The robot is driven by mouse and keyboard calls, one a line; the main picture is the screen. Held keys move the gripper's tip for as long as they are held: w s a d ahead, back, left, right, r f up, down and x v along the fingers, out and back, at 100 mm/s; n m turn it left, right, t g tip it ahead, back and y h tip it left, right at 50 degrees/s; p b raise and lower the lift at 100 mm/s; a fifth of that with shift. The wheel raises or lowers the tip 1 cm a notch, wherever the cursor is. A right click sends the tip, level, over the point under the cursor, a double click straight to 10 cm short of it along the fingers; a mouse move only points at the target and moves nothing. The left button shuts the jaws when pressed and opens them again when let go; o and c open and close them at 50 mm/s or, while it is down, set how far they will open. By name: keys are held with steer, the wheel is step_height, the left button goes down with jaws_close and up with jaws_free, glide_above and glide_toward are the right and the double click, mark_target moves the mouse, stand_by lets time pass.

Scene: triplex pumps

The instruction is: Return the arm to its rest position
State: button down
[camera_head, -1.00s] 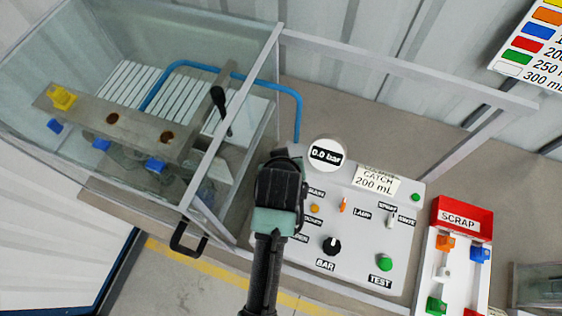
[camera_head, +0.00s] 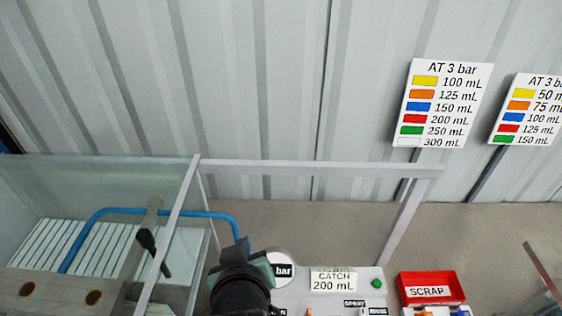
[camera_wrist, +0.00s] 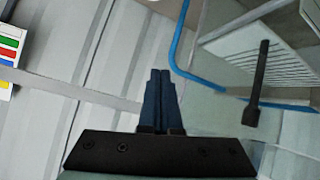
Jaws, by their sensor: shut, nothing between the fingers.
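My gripper (camera_wrist: 158,85) shows in the wrist view with its two dark fingers side by side and closed, nothing between them. In the head view my arm's dark and green end (camera_head: 240,280) is at the bottom, in front of the control panel (camera_head: 290,301). It covers part of the panel and of the round gauge (camera_head: 284,268), which still shows "bar". The fingertips cannot be made out in the head view.
A glass-walled tank (camera_head: 60,175) with a blue pipe (camera_head: 165,211) and a black lever (camera_head: 152,250) stands at left. A grey frame rail (camera_head: 320,168) crosses behind the panel. The red SCRAP bin (camera_head: 432,282) is at right. Colour charts (camera_head: 445,103) hang before the wall.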

steer(key=w+d+r+m+t+b, duration=0.1)
steer(key=w+r+t, duration=0.15)
steer(key=r, duration=0.35)
steer(key=w+d+r+t, duration=0.1)
steer(key=w+r+t, duration=0.15)
steer(key=r, duration=0.45)
steer(key=s+d+r+m+t+b, duration=0.1)
steer(key=s+r+t, duration=0.2)
steer(key=r, duration=0.6)
steer(key=s+d+r+m+t+h+b, duration=0.1)
steer(key=s+r+t, duration=0.3)
steer(key=r, duration=0.6)
steer(key=s+d+r+m+t+b, duration=0.1)
steer(key=s+d+r+t, duration=0.2)
steer(key=r, duration=0.7)
steer(key=shift+s+d+r+m+t+h, duration=0.2)
steer(key=shift+s+m+t+h, duration=0.15)
steer(key=shift+t, duration=0.55)
